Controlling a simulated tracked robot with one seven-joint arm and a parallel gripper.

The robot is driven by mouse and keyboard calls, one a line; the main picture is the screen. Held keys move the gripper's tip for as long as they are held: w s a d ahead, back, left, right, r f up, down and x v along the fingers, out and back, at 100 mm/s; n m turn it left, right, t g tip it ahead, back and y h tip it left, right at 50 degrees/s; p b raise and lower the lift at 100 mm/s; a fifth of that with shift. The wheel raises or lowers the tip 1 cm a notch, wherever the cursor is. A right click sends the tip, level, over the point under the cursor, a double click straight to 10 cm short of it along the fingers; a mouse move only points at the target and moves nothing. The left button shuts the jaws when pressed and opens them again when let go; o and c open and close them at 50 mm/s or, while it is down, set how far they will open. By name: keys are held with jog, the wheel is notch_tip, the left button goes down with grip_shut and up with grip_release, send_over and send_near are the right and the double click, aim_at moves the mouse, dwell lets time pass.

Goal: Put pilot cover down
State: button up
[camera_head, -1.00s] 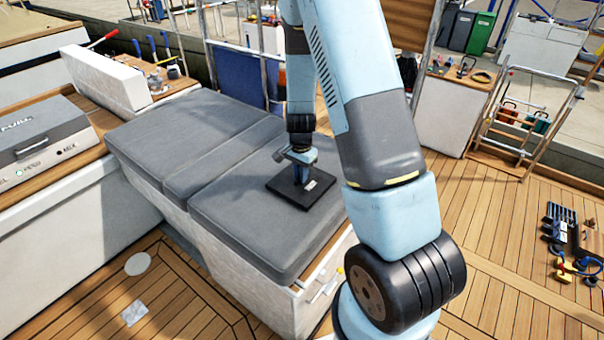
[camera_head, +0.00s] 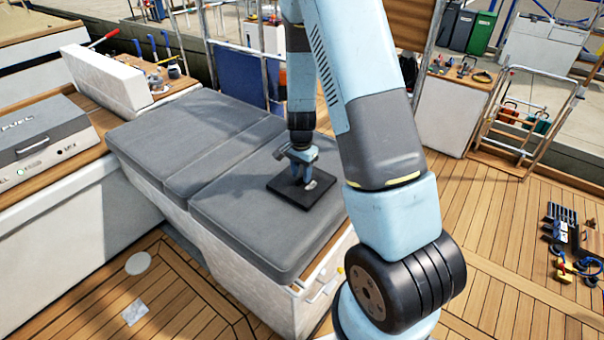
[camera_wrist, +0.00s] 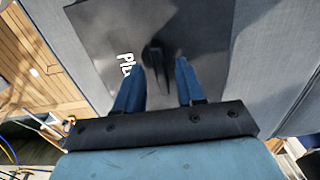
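The pilot cover (camera_head: 306,200) is a flat, dark square plate. It lies flat on the near grey cushion (camera_head: 225,205). In the wrist view the cover (camera_wrist: 207,32) shows a black upright handle (camera_wrist: 155,55) and white lettering, partly hidden by a finger. My gripper (camera_head: 302,178) is low over the cover. In the wrist view my gripper (camera_wrist: 160,78) has its two blue fingers spread, one on each side of the handle, with gaps between. It is open and holds nothing. Whether the fingertips touch the plate I cannot tell.
A white-sided bench carries the grey cushions. A grey fuel box (camera_head: 40,130) stands at the left. A slatted wooden deck (camera_head: 475,260) is mostly clear, with small tools (camera_head: 565,235) at the right. A wooden rack (camera_head: 520,125) stands at the back right.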

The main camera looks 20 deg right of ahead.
notch_tip(320, 180, up, 12)
notch_tip(320, 180, up, 18)
jog(key=n+t+y, duration=0.1)
jog(key=n+t, duration=0.2)
jog(key=n, duration=0.3)
send_over(301, 176)
jog(key=s+a, duration=0.1)
jog(key=s, duration=1)
jog(key=s+r+n+t, duration=0.1)
jog(key=s+r+n, duration=0.1)
jog(key=s+r, duration=0.2)
jog(key=s+r+n+t+h, duration=0.1)
jog(key=s+r+n, duration=0.2)
jog(key=s, duration=0.7)
jog(key=shift+s+r+t, duration=0.3)
jog(key=shift+s+r, duration=0.05)
jog(key=shift+r, duration=0.5)
jog(key=shift+s+d, duration=0.15)
